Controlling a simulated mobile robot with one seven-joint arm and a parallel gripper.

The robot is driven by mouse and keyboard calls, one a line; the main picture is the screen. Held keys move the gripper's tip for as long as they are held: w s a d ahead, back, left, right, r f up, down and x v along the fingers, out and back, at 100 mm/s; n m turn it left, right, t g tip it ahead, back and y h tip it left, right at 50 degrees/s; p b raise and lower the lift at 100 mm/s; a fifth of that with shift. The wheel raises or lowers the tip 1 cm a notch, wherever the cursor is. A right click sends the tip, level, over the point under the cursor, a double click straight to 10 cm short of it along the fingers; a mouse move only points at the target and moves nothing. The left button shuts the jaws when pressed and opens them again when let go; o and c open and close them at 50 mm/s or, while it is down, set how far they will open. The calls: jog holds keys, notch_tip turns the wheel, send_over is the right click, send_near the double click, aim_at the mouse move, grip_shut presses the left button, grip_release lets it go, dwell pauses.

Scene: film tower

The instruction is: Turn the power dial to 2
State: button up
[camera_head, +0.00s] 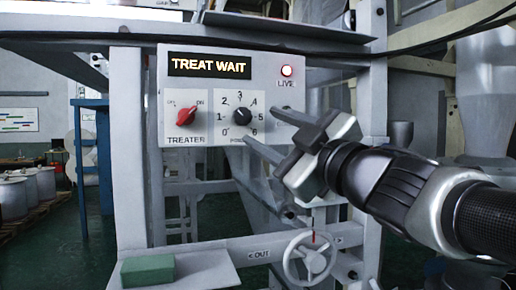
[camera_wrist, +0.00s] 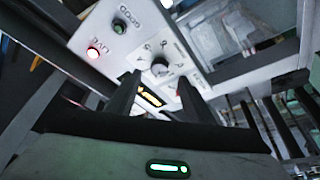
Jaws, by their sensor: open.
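The power dial (camera_head: 241,116) is a small black knob on the white control panel (camera_head: 207,72), with a ring of numbers 0 to 6 around it. Where its pointer stands is too small to tell. In the wrist view the dial (camera_wrist: 160,68) shows just beyond the fingertips, near the middle. My gripper (camera_head: 260,125) is open and empty, its two fingers reaching toward the panel at the dial's lower right. In the wrist view the fingers (camera_wrist: 158,80) are apart, with the dial between their tips. Contact with the panel cannot be told.
A red TREATER knob (camera_head: 186,116) sits left of the dial. A lit TREAT WAIT display (camera_head: 209,66) and a glowing red LIVE lamp (camera_head: 287,71) are above. A handwheel (camera_head: 310,257) and a green block (camera_head: 148,270) are below. Frame posts flank the panel.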

jog(key=v, duration=1)
jog(key=shift+s+d+p, duration=0.25)
jog(key=shift+s+p, duration=0.05)
jog(key=w+d+f+m+g+h+p, duration=0.1)
jog(key=w+d+f+m+h+p, duration=0.1)
jog(key=d+f+m+h+p, duration=0.25)
jog(key=w+d+f+m+g+h+p, duration=0.1)
jog(key=w+d+f+m+h, duration=0.15)
jog(key=d+m+h, duration=0.35)
jog(key=s+a+f+m+g+p, duration=0.1)
jog(key=s+a+f+m+g, duration=0.1)
jog(key=s+f+g, duration=0.3)
jog(key=s+a+f+m+g+p, duration=0.2)
jog(key=s+f, duration=0.6)
jog(key=f, duration=0.4)
jog(key=a+m+g, duration=0.1)
jog(key=a+g, duration=0.1)
jog(key=g, duration=0.1)
jog(key=shift+h, duration=0.35)
jog(key=shift+m, duration=0.25)
